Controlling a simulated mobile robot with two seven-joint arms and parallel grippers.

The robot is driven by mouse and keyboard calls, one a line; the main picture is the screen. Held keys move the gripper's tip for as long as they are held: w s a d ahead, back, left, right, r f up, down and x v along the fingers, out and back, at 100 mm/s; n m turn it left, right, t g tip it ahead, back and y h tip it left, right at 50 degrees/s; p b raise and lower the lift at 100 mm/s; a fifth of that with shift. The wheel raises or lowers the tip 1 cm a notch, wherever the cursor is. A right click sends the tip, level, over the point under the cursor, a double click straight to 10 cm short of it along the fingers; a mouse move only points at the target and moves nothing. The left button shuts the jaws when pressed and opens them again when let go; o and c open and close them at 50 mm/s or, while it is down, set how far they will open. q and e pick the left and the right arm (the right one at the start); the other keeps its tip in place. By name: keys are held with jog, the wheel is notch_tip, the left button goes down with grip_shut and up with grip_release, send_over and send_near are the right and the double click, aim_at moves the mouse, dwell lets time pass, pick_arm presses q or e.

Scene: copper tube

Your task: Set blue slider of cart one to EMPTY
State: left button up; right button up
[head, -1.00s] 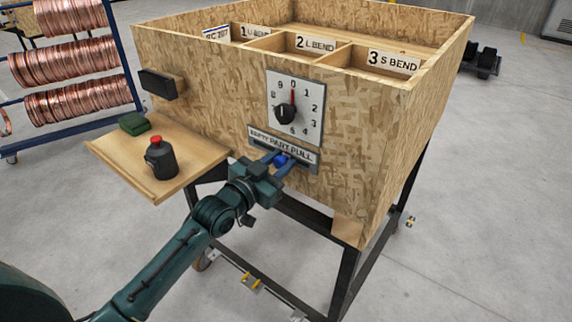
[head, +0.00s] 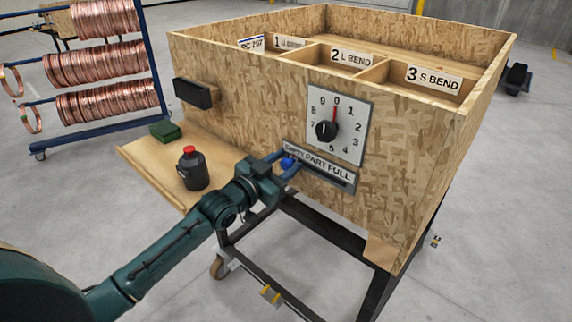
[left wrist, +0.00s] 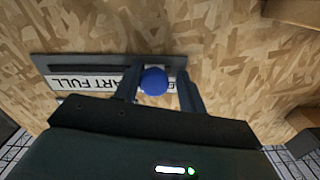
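The blue slider knob (head: 287,163) is on the labelled slider plate (head: 340,179) on the cart's front. The label reads EMPTY, PART, FULL from left to right. The knob is near the left, EMPTY end. My left gripper (head: 280,165) is at the knob, with its fingers on either side. In the left wrist view, the knob (left wrist: 153,82) lies between the fingers of my left gripper (left wrist: 160,88). It is close to the left finger, with a gap to the right one, so the gripper looks open around it. My right gripper is out of view.
A dial (head: 327,131) sits just above the slider plate. A side shelf (head: 150,160) holds a dark bottle with a red cap (head: 193,168) and a green block (head: 165,131), left of my arm. A copper tube rack (head: 105,62) stands at the back left.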

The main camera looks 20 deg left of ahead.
pick_arm(q)
jog(key=shift+o, duration=0.9)
jog(key=shift+d, duration=0.1)
jog(key=b+v, duration=0.1)
jog(key=v, duration=1.2)
jog(key=shift+s, duration=0.1)
jog(key=s+d+f+n+g+y+p, duration=0.1)
jog(key=s+d+f+g, duration=0.2)
jog(key=s+d+f, duration=0.3)
jog(key=s+d+f+n+g+y, duration=0.1)
jog(key=s+d+f, duration=0.5)
jog(key=f, duration=0.9)
jog(key=s+n+g, duration=0.1)
jog(key=s+g, duration=0.1)
jog(key=s, duration=0.1)
jog(key=shift+s+y+p, duration=0.4)
jog(key=shift+r, duration=0.1)
